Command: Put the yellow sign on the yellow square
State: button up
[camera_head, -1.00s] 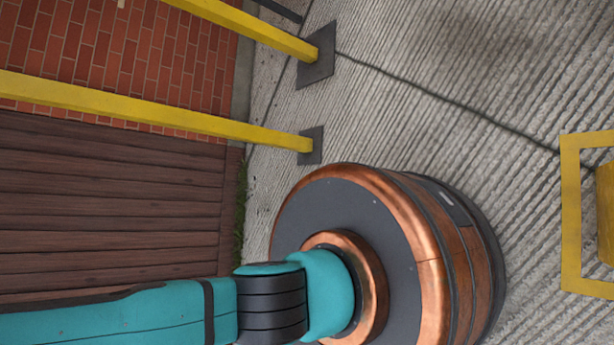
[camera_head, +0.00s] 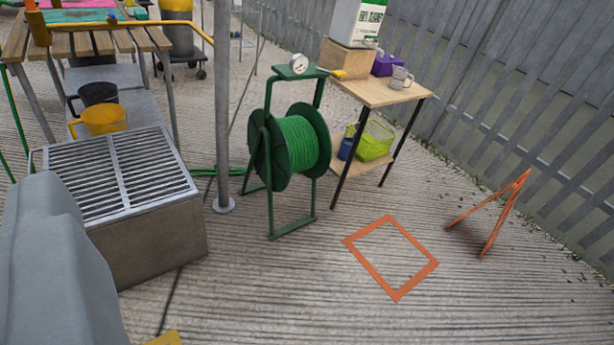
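A small yellow piece (camera_head: 164,338) shows at the bottom edge, cut off by the frame. I cannot tell whether it is part of the yellow square or of the yellow sign. No whole yellow sign or yellow square is in view now. My gripper is not in view.
An orange square outline (camera_head: 414,279) lies on the grooved concrete, and an orange folding sign (camera_head: 514,195) stands to its right. A green hose reel (camera_head: 300,144), a wooden table (camera_head: 388,94), a pole (camera_head: 222,110) and a grilled box (camera_head: 150,240) stand behind. A large grey shape (camera_head: 55,265) blocks the lower left.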

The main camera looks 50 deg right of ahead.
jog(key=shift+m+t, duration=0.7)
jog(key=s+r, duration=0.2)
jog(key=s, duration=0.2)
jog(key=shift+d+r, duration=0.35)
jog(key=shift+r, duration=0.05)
